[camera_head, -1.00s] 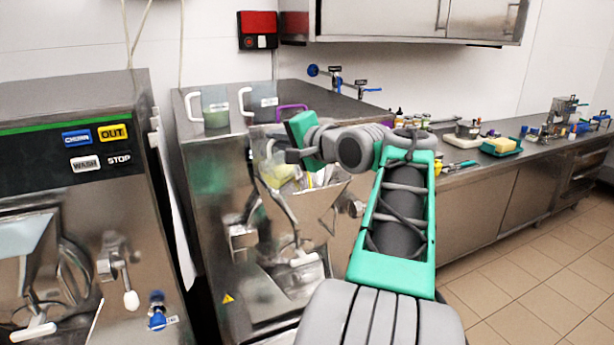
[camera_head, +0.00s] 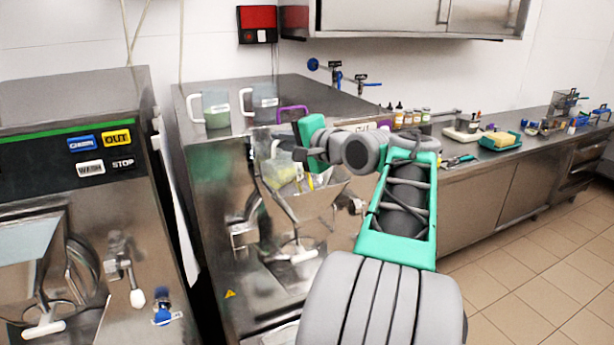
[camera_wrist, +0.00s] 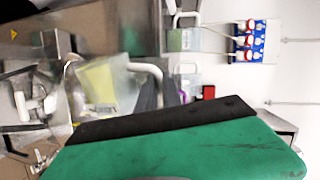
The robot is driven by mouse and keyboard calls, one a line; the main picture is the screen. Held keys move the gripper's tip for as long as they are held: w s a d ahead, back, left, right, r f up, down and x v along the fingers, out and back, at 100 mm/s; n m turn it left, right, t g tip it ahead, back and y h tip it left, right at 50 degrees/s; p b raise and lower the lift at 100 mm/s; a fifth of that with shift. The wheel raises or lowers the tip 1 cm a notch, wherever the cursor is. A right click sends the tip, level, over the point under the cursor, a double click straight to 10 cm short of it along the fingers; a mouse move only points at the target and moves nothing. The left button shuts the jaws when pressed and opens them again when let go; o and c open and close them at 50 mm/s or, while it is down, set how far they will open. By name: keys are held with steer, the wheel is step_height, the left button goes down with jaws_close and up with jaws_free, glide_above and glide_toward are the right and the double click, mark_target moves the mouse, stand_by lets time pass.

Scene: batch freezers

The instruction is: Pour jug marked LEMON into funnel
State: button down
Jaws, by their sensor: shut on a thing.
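My gripper (camera_head: 302,150) is shut on a clear jug (camera_head: 284,178) with pale yellow contents, in front of the middle machine. The jug also shows in the wrist view (camera_wrist: 100,88), with its pale handle (camera_wrist: 149,72) towards my gripper. It looks slightly tilted. I cannot read a label on it. The steel funnel (camera_head: 325,205), a hopper on the machine's front, is just below and behind the jug, partly hidden by jug and arm. I cannot tell whether the jug touches its rim. No stream of liquid is visible.
A jug with green contents (camera_head: 216,115) and a grey-looking jug (camera_head: 264,103) stand on the machine top, beside a purple handle (camera_head: 293,112). Another machine (camera_head: 75,190) stands at left. A counter (camera_head: 510,150) with bottles and tools runs along the right.

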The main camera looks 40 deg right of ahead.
steer(key=shift+d+r+m+y+p, duration=0.35)
steer(key=shift+d+m+p, duration=0.2)
steer(key=shift+p, duration=0.7)
steer(key=shift+w+d+r+m, duration=0.1)
steer(key=shift+d+r+m, duration=0.2)
steer(key=shift+d+m, duration=0.4)
